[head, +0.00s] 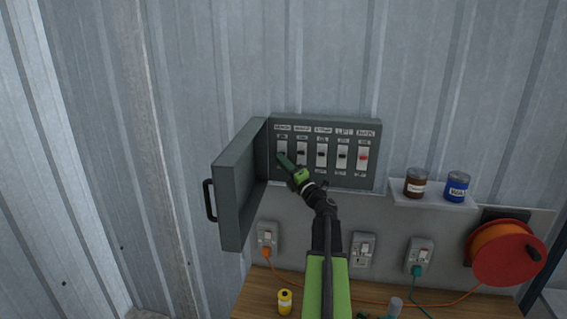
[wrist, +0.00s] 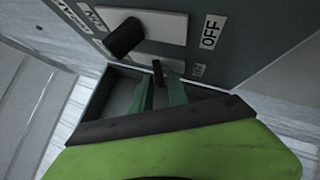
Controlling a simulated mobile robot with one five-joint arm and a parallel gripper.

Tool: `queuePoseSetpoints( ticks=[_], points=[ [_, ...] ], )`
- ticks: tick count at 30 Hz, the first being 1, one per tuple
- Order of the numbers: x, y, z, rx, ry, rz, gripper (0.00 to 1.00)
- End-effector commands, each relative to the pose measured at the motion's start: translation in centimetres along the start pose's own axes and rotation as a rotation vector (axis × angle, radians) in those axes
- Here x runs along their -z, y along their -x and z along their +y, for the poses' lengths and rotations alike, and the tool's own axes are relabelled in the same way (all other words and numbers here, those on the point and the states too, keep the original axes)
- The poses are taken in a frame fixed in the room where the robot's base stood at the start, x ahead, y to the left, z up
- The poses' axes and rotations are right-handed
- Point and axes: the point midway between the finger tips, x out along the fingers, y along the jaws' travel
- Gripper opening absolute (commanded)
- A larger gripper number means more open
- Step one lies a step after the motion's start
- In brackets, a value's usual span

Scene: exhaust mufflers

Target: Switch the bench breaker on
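The grey breaker box (head: 374,126) is on the metal wall with several labelled breakers in a row. The bench breaker (head: 282,147) is leftmost, partly hidden by my gripper (head: 282,157). In the wrist view my green fingers (wrist: 160,92) are apart, with a small gap between them. The bench breaker's thin black lever (wrist: 158,72) shows at the fingertips, between them; contact is unclear. Whether it sits at on or off cannot be told. A bigger-looking black lever (wrist: 125,37) on the neighbouring breaker is close above, between its ON and OFF labels.
The box door (head: 240,190) stands open on the left, close to my gripper. Below are sockets (head: 363,250) and a wooden bench (head: 250,303) with a yellow can (head: 285,301). At right are a shelf (head: 430,200) with two cans and an orange cable reel (head: 506,254).

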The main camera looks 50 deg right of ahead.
Motion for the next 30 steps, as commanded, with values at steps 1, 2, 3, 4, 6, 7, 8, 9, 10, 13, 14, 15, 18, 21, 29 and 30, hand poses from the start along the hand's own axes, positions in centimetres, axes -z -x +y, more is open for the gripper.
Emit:
queuePoseSetpoints(
  ticks=[1, 2, 3, 4, 6, 7, 8, 9, 10, 13, 14, 15, 18, 21, 29, 30],
  points=[
    [0.0, 0.0, 0.0, 0.000, 0.000, 0.000, 0.13],
    [0.0, 0.0, 0.0, 0.000, 0.000, 0.000, 0.10],
    [0.0, 0.0, 0.0, 0.000, 0.000, 0.000, 0.04],
    [0.0, 0.0, 0.0, 0.000, 0.000, 0.000, 0.00],
    [-0.1, 0.0, 0.0, 0.000, 0.000, 0.000, 0.00],
    [-0.1, 0.1, 0.0, 0.000, 0.000, -0.001, 0.00],
    [-0.1, 0.1, 0.0, 0.000, 0.000, -0.001, 0.00],
    [-0.1, 0.1, 0.0, 0.000, 0.000, -0.001, 0.00],
    [-0.1, 0.1, 0.0, 0.000, 0.000, -0.001, 0.00],
    [-0.1, 0.1, 0.0, 0.001, 0.000, -0.001, 0.00],
    [-0.1, 0.1, 0.1, 0.002, -0.001, -0.001, 0.00],
    [-0.1, 0.1, 0.1, 0.004, -0.004, -0.001, 0.00],
    [-0.2, 0.0, 0.4, 0.018, -0.017, -0.001, 0.00],
    [-0.3, 0.0, 0.8, 0.046, -0.043, -0.002, 0.00],
    [-0.5, -0.2, 2.1, 0.173, -0.168, -0.002, 0.00],
    [-0.6, -0.3, 2.3, 0.196, -0.193, -0.002, 0.00]
  ],
)
